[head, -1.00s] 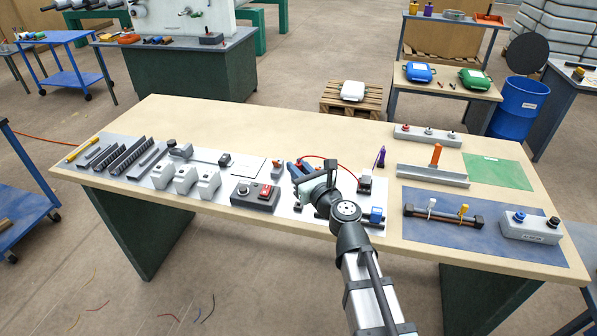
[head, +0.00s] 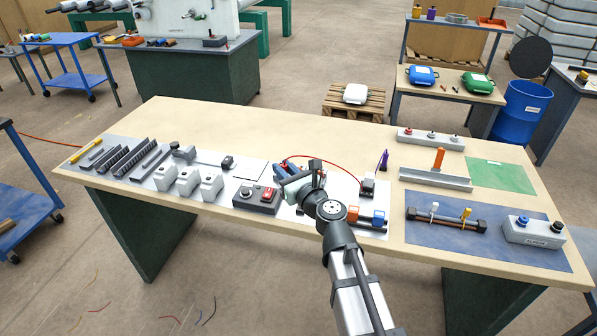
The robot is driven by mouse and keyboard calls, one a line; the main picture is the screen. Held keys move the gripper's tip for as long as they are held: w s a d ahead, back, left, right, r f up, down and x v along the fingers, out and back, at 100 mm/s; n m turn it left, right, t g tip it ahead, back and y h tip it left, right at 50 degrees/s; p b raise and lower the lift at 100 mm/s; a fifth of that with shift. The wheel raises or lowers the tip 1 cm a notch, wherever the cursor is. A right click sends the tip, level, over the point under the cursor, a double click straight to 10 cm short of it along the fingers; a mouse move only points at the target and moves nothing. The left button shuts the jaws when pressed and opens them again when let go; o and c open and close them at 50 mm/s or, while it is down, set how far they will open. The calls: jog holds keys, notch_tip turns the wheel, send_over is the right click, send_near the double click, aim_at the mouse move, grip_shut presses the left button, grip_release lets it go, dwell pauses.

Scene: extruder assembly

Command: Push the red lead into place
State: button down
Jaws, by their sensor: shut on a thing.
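The red lead (head: 335,163) arches over the white panel (head: 340,190) at the middle of the bench. Its right end goes down to a small black-and-white block (head: 367,188). Its left end runs down behind my gripper (head: 286,182) and is hidden there. My gripper is shut on the red lead near that left end, low over the left part of the panel. The fingertips and the spot under them are mostly hidden by the gripper body. A blue part (head: 279,170) shows just behind the gripper.
An orange block (head: 353,212) and a blue block (head: 378,217) sit on a dark rail to the right. A purple-handled tool (head: 384,159) stands upright behind.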

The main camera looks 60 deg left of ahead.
jog(key=w+a+m+t, duration=0.1)
jog(key=w+a+t, duration=0.1)
jog(key=a, duration=0.8)
jog(key=w+a+m+t+h, duration=0.1)
jog(key=w+m+t+h, duration=0.1)
jog(key=w+m+t, duration=0.3)
jog(key=w+t, duration=0.3)
jog(key=w, duration=0.1)
jog(key=shift+w+m, duration=0.3)
jog(key=shift+w, duration=0.05)
jog(key=shift+f, duration=2.8)
jog(key=shift+a+f, duration=0.1)
jog(key=shift+f, duration=0.15)
jog(key=shift+r, duration=0.45)
